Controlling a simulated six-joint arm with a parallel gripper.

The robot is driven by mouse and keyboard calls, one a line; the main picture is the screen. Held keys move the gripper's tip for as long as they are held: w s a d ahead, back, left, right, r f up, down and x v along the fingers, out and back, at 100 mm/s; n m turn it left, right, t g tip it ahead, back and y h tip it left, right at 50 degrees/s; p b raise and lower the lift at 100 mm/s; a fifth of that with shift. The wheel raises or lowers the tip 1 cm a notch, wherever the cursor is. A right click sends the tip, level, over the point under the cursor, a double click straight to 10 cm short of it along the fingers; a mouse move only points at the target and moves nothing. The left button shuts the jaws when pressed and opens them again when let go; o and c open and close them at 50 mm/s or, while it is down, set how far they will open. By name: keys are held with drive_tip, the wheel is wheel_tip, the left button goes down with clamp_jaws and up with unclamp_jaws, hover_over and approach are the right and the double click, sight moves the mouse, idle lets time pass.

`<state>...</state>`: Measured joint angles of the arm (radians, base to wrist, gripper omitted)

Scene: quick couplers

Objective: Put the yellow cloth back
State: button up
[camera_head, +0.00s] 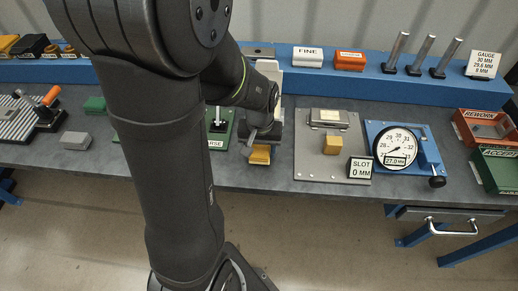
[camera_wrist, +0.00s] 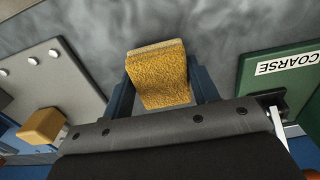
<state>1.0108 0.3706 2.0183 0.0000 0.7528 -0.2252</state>
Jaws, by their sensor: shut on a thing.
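The yellow cloth (camera_wrist: 160,78) is a folded, rough-textured block between the two blue fingers of my gripper (camera_wrist: 164,88) in the wrist view. My gripper is shut on it. In the head view the cloth (camera_head: 260,154) shows below my gripper (camera_head: 262,145), near the front of the grey bench, between the green COARSE plate and the grey plate. I cannot tell whether the cloth touches the bench. My arm hides part of the bench left of it.
The green COARSE plate (camera_wrist: 270,80) lies close beside my gripper. The grey plate (camera_head: 308,165) carries a yellow-orange block (camera_head: 332,144) and a SLOT sign (camera_head: 360,168). A dial gauge (camera_head: 397,147) and REWORK (camera_head: 486,126) and ACCEPT (camera_head: 497,168) bins stand right. A blue shelf (camera_head: 370,82) runs behind.

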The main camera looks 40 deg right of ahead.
sight(260, 150)
drive_tip(key=shift+f, duration=0.4)
drive_tip(key=shift+f, duration=0.2)
drive_tip(key=o, duration=1.1)
wheel_tip(260, 150, up, 18)
drive_tip(key=shift+f, duration=0.25)
drive_tip(key=shift+f, duration=0.1)
